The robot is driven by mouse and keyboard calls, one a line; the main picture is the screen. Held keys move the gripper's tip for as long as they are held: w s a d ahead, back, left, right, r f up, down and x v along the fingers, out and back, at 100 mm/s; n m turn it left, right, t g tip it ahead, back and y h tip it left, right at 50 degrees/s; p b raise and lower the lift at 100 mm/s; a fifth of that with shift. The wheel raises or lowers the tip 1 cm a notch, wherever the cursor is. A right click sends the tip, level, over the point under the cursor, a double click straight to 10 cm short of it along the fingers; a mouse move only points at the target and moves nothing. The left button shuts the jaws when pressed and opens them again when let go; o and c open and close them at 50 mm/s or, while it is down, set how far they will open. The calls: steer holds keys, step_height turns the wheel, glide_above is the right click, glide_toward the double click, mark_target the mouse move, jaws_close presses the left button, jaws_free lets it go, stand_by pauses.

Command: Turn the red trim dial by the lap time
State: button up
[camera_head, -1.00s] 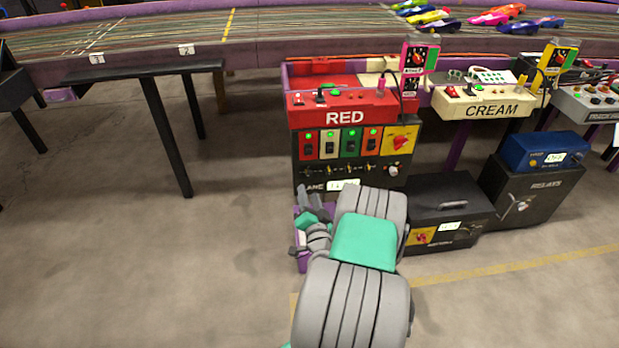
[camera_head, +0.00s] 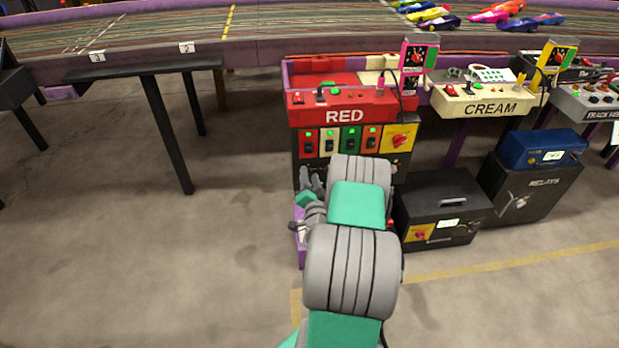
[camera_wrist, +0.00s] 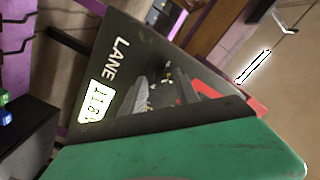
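The red control cabinet (camera_head: 345,115) stands under the track. A red knob on a yellow plate (camera_head: 402,139) shows at its right. The trim dial near the lap time is hidden behind my arm in the head view, and I cannot pick it out for sure in the wrist view. The wrist view shows the dark lower panel with the word LANE (camera_wrist: 118,60) and a white lap time display (camera_wrist: 96,100). My gripper (camera_wrist: 163,92) has two grey fingers apart in front of this panel, with small brass toggles behind.
A black box (camera_head: 440,205) stands on the floor right of my arm, with the relay cabinet (camera_head: 535,190) beyond it. The CREAM console (camera_head: 490,105) is to the right of the red one. The floor at left is clear, apart from black table legs (camera_head: 168,135).

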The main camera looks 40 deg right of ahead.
jaws_close()
steer(key=shift+m, duration=0.5)
steer(key=shift+m+p, duration=0.4)
steer(key=shift+m, duration=3.5)
steer(key=shift+o, duration=0.8)
jaws_free()
